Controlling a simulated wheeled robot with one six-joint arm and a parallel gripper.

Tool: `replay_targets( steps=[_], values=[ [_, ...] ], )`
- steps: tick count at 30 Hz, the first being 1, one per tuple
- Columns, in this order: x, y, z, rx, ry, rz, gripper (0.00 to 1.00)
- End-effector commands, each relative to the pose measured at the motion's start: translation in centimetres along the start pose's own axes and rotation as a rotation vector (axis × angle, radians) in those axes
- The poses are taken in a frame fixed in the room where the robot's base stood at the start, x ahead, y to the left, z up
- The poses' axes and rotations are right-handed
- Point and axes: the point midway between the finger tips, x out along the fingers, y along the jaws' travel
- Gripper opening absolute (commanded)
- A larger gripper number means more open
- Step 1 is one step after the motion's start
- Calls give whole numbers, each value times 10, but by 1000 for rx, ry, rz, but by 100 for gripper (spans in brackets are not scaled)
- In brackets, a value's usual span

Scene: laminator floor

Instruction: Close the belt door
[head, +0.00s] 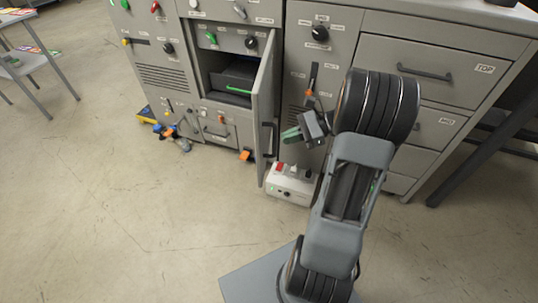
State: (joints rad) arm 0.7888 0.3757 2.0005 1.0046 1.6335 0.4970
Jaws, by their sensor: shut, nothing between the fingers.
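The open grey door (264,115), which I take to be the belt door, stands swung out toward me from the middle cabinet, seen nearly edge-on. A dark handle (270,138) shows on its right-hand face. The compartment (232,72) behind it is uncovered and holds a dark unit with a green bar. My gripper (289,134) is just right of the door, by the handle side. It is shut and empty, with its fingertips pointing left toward the door. I cannot tell whether they touch it.
A light box with red and white switches (291,184) stands on the floor below my gripper, right of the door's foot. A drawer cabinet (436,65) is behind my arm. Small items (175,137) lie by the left cabinet. The floor in front is clear.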

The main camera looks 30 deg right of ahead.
Motion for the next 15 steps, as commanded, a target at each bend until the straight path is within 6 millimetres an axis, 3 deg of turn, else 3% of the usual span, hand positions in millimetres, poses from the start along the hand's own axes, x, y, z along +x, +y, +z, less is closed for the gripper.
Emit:
replay_targets(
  steps=[1,6,11,15],
  values=[
    [-10,-3,-34,63,-67,-70,0],
    [-43,-13,-74,174,-235,-226,0],
    [-54,-17,-87,208,-301,-285,0],
    [-40,-23,-84,212,-310,-292,0]
  ],
)
